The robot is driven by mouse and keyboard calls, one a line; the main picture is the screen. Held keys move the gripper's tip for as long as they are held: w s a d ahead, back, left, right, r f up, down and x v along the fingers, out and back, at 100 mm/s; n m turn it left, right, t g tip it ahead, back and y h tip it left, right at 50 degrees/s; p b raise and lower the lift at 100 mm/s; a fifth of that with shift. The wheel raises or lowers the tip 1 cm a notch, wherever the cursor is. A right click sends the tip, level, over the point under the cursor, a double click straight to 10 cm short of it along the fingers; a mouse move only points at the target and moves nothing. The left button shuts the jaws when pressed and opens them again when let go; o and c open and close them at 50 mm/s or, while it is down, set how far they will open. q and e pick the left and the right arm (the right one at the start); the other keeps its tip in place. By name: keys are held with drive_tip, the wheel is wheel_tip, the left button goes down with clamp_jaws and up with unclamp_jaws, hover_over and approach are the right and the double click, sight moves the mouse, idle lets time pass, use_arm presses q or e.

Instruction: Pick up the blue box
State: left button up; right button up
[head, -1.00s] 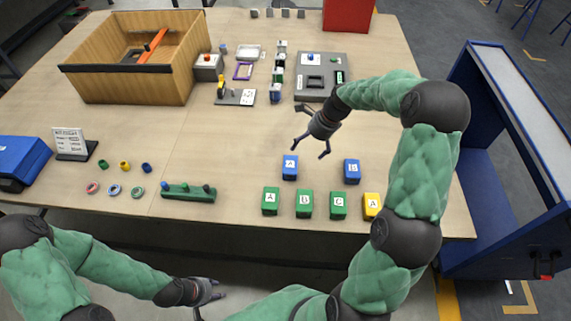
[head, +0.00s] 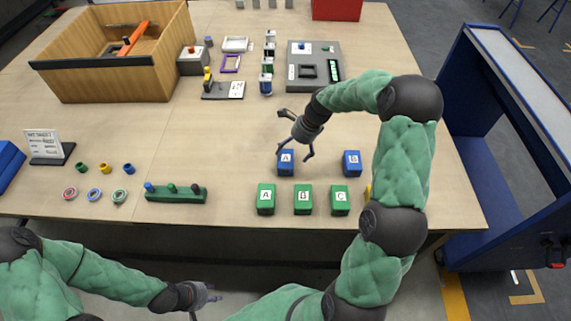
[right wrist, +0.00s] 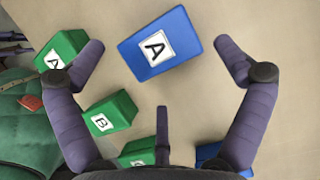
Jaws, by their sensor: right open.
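A blue box labelled A (head: 286,168) stands on the table behind the green boxes. A second blue box labelled B (head: 352,170) stands to its right. My right gripper (head: 294,137) is open and empty, just above and behind the blue box A. In the right wrist view the blue box A (right wrist: 180,36) lies between the spread fingers, towards their tips, with a gap on both sides. A blue piece (right wrist: 208,152) partly shows at the bottom, behind a finger. My left gripper (head: 207,300) is low in front of the table, away from the boxes; its finger opening is unclear.
Green boxes A (head: 266,203), B (head: 303,204) and C (head: 340,204) stand in a row in front. A yellow box (head: 368,191) is mostly hidden by my right arm. A green peg holder (head: 176,197) lies left. The table between is clear.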

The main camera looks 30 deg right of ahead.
sight(286, 158)
drive_tip(key=shift+b+x, duration=1.45)
drive_tip(key=shift+x, duration=1.65)
drive_tip(key=shift+s+r, duration=0.1)
drive_tip(key=shift+s, duration=0.05)
drive_tip(key=c, duration=1.7)
